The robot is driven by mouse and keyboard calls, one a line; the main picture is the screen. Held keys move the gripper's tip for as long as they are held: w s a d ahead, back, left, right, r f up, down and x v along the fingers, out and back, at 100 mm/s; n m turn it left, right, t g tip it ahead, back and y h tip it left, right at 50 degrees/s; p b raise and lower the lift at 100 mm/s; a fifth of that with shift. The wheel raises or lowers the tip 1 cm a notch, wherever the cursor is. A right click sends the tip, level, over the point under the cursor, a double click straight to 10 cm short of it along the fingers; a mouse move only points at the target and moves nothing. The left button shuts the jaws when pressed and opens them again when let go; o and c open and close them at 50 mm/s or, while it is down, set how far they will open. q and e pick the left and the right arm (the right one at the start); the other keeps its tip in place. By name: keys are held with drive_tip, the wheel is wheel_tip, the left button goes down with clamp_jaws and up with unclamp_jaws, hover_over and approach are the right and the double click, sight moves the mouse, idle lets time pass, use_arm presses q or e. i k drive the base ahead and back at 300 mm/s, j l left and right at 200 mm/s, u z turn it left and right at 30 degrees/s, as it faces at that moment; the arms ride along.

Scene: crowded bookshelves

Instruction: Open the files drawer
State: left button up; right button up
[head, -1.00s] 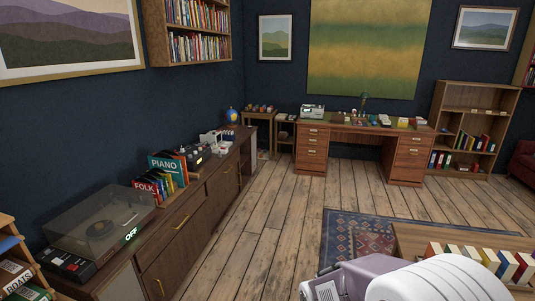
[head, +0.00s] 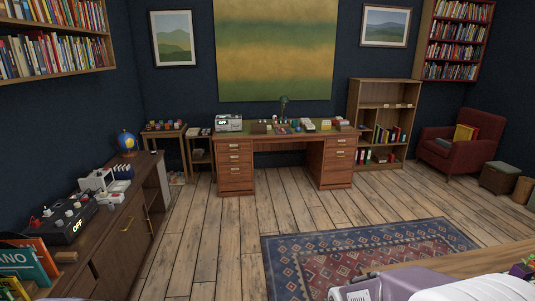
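A wooden desk (head: 280,141) with a green top stands against the far wall, across the floor from me. Its left pedestal (head: 236,184) and right pedestal (head: 337,178) each hold a stack of drawers with small pale labels or pulls. The labels are too small to read, so I cannot tell which drawer is the files drawer. All the desk drawers look closed. Neither of my grippers shows; only a part of my arm is at the bottom right.
A patterned rug (head: 350,255) lies ahead on the right, with a wooden table edge (head: 465,258) nearer me. A dark sideboard (head: 125,240) runs along the left. Bare plank floor (head: 215,240) is free up to the desk. A bookcase (head: 381,93) and red armchair (head: 462,150) stand right.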

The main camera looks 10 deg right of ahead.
sight(336, 159)
drive_tip(key=i+z, duration=0.15)
drive_tip(key=i, duration=0.35)
drive_tip(key=i+z, duration=0.1)
drive_tip(key=i, duration=0.4)
drive_tip(key=i+z, duration=0.15)
drive_tip(key=i, duration=0.35)
drive_tip(key=i+j+z, duration=0.1)
drive_tip(key=i, duration=0.35)
drive_tip(key=i+j+z, duration=0.15)
drive_tip(key=i, duration=0.35)
drive_tip(key=i+j+z, duration=0.1)
drive_tip(key=i, duration=0.4)
drive_tip(key=i+j+z, duration=0.15)
drive_tip(key=i+j, duration=0.15)
drive_tip(key=i, duration=0.15)
drive_tip(key=i+l, duration=0.2)
drive_tip(key=i, duration=0.7)
drive_tip(key=i+l+z, duration=0.15)
drive_tip(key=i, duration=0.75)
drive_tip(key=i+l, duration=0.2)
drive_tip(key=i, duration=0.65)
drive_tip(key=i+l+u, duration=0.1)
drive_tip(key=i+u, duration=0.2)
drive_tip(key=i+l+u, duration=0.3)
drive_tip(key=i, duration=0.25)
drive_tip(key=i+l+u, duration=0.3)
drive_tip(key=i+j, duration=0.1)
